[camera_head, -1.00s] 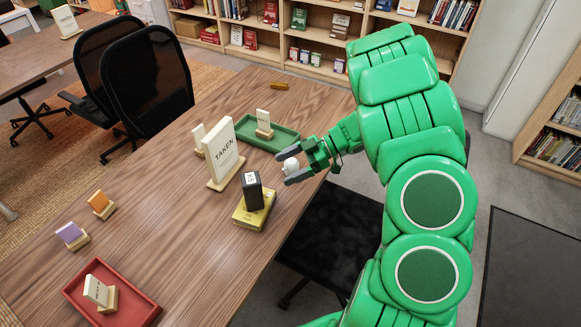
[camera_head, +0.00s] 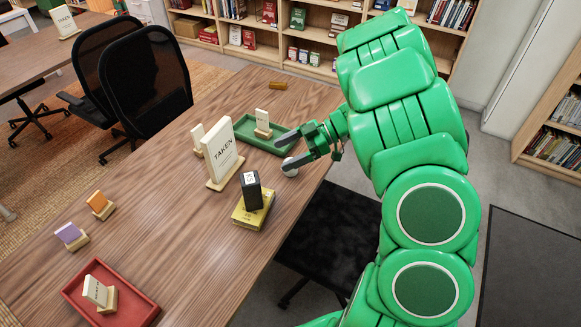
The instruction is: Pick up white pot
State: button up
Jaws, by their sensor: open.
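The white pot (camera_head: 290,171) is a small round white thing near the right edge of the wooden table (camera_head: 185,225). It is partly hidden by my gripper's lower finger. My gripper (camera_head: 281,154) is open and empty, its fingers pointing left over the table edge. The pot shows at the lower finger, not midway between the two fingers. I cannot tell whether that finger touches it or is above it.
A green tray (camera_head: 285,148) with a card stand lies just behind my gripper. A "TAKEN" sign (camera_head: 221,149) and a dark box (camera_head: 251,190) on a yellow book (camera_head: 250,217) stand to the left. A red tray (camera_head: 140,308) is at the front. A chair (camera_head: 335,235) is below the edge.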

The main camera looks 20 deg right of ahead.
jog(key=w+d+m+t+h, duration=0.4)
jog(key=w+d+m+t, duration=0.3)
jog(key=d+m+t, duration=0.25)
notch_tip(320, 180, down, 17)
jog(key=shift+s+d+r, duration=0.1)
jog(key=shift+x, duration=2.15)
jog(key=shift+a+r+x, duration=0.1)
jog(key=shift+a+x, duration=0.05)
jog(key=shift+x, duration=0.75)
jog(key=shift+a+r+x, duration=0.1)
jog(key=shift+a+x, duration=0.05)
jog(key=shift+x, duration=0.8)
jog(key=shift+s, duration=0.15)
